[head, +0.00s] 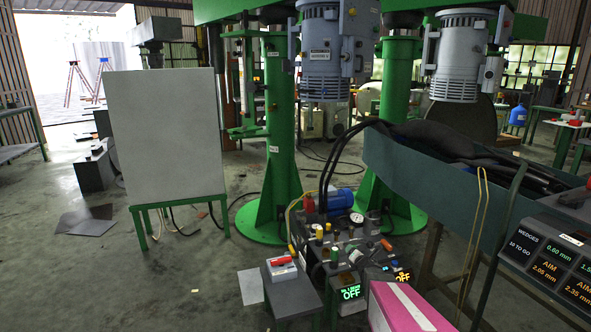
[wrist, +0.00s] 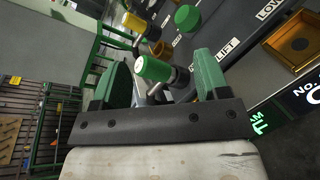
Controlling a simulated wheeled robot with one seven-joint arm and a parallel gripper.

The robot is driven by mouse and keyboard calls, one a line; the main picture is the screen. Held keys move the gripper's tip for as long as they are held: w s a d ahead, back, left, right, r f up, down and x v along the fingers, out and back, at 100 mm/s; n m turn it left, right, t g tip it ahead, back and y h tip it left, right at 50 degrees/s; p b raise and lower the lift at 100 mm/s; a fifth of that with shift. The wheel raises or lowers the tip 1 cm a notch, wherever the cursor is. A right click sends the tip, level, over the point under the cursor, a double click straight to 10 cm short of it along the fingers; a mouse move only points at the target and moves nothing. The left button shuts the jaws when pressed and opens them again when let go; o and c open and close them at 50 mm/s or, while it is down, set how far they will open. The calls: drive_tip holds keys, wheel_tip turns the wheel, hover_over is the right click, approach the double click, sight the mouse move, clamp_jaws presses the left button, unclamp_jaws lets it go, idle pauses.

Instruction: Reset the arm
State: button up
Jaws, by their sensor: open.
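My gripper (wrist: 162,76) shows in the wrist view with its two green fingers spread apart, and it holds nothing. A green-capped knob (wrist: 153,68) appears in the gap between the fingers, with space on both sides; I cannot tell how deep it sits between them. A yellow-capped knob (wrist: 134,22) stands beyond it. Both are on a dark control panel (wrist: 225,38) marked LIFT and LOW. In the head view, the dark control unit (head: 340,240) carries several coloured knobs, hoses and a gauge. I cannot make out my gripper in the head view.
Green mixer columns (head: 281,130) rise behind the control unit. A grey board (head: 167,135) on a green stand is at left. A long green trough (head: 440,190) and a dark display (head: 550,260) are at right. Open floor (head: 160,290) lies at lower left.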

drive_tip(key=s+a+r+m+g, duration=0.2)
drive_tip(key=s+m+g, duration=0.3)
drive_tip(key=s+m, duration=0.4)
drive_tip(key=s+a+r+m+g+h, duration=0.1)
drive_tip(key=s+a+r+m+g, duration=0.2)
drive_tip(key=s+m, duration=0.7)
drive_tip(key=s+a+r+m+g, duration=0.3)
drive_tip(key=s+a+m+g, duration=0.1)
drive_tip(key=s+m+g, duration=0.3)
drive_tip(key=s+m, duration=0.2)
drive_tip(key=m, duration=0.1)
drive_tip(key=shift+s+r+h, duration=0.2)
drive_tip(key=shift+s+h, duration=0.05)
drive_tip(key=shift+h, duration=0.15)
drive_tip(key=shift+s, duration=0.1)
